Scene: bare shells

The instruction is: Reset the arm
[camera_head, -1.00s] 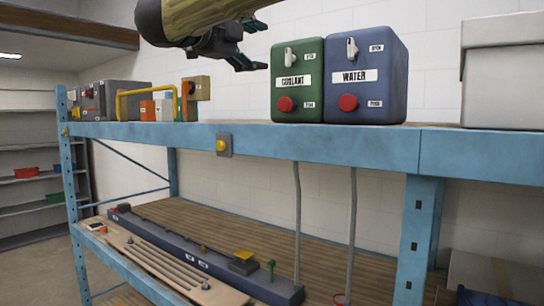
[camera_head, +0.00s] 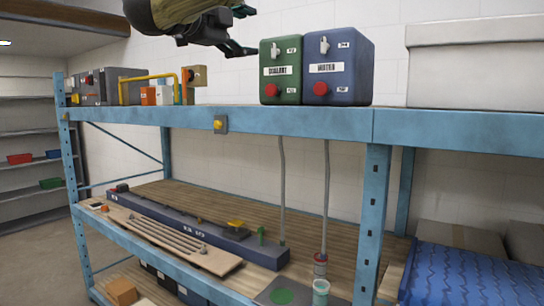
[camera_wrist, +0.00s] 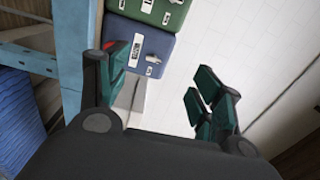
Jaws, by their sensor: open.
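My gripper (camera_head: 238,32) hangs at the top of the head view, left of and above the green COOLANT box. In the wrist view my gripper (camera_wrist: 165,95) has its two dark green fingers spread wide apart with nothing between them. The green COOLANT box (camera_head: 280,88) and the blue WATER box (camera_head: 338,93) stand side by side on the blue shelf beam. Each has a grey lever switch and a red button. In the wrist view the blue box (camera_wrist: 135,35) and green box (camera_wrist: 160,10) lie beyond the left finger.
The blue shelf rack (camera_head: 290,122) spans the view. A large pale box (camera_head: 475,75) stands on its right. A yellow button (camera_head: 218,124) sits on the beam. A long blue fixture (camera_head: 190,228) lies on the lower shelf. Blue fabric (camera_head: 465,275) is at lower right.

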